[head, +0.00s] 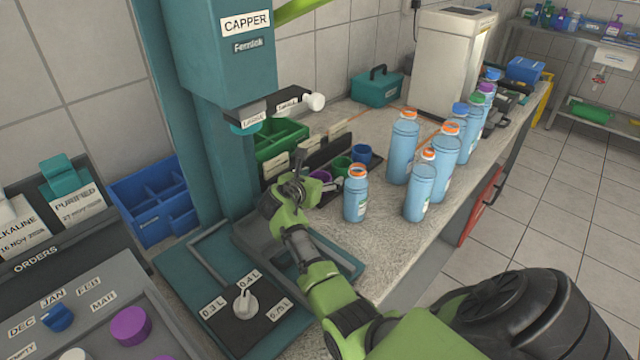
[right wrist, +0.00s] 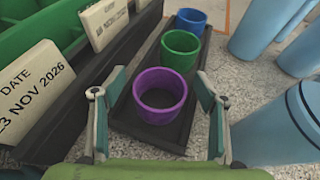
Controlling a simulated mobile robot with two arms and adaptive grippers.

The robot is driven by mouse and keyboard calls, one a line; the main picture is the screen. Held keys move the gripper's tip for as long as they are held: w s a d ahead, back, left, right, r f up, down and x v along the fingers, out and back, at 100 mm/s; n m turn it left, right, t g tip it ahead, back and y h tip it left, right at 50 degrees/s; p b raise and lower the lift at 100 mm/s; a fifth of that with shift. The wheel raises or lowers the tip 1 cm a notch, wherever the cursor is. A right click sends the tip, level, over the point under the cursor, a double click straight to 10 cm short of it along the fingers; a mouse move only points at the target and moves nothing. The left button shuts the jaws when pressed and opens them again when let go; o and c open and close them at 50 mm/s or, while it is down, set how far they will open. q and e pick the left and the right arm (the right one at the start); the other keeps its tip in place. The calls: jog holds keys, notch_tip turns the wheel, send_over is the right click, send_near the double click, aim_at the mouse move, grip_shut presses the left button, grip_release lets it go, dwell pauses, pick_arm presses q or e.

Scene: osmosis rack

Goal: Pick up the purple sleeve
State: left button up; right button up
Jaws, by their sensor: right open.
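The purple sleeve (right wrist: 160,95) is an upright open ring on a dark tray, seen between the fingers in the right wrist view. In the head view the purple sleeve (head: 321,176) shows only in part, behind my right gripper (head: 296,187). My right gripper (right wrist: 160,115) is open, with one finger to each side of the sleeve and a gap on both sides. A green sleeve (right wrist: 180,50) and a blue sleeve (right wrist: 191,21) stand in a row beyond it on the same tray (right wrist: 121,112). My left gripper is not in view.
A blue bottle (head: 355,199) stands close to the right of my right gripper, with several more bottles behind it. A label rack (right wrist: 60,110) with date cards runs along the left of the tray. The teal capper (head: 228,50) stands to the left.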

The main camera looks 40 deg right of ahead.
jog(key=shift+w+d+f, duration=0.1)
jog(key=shift+w+d, duration=0.05)
jog(key=shift+d, duration=0.1)
jog(key=shift+a, duration=0.1)
jog(key=c, duration=0.8)
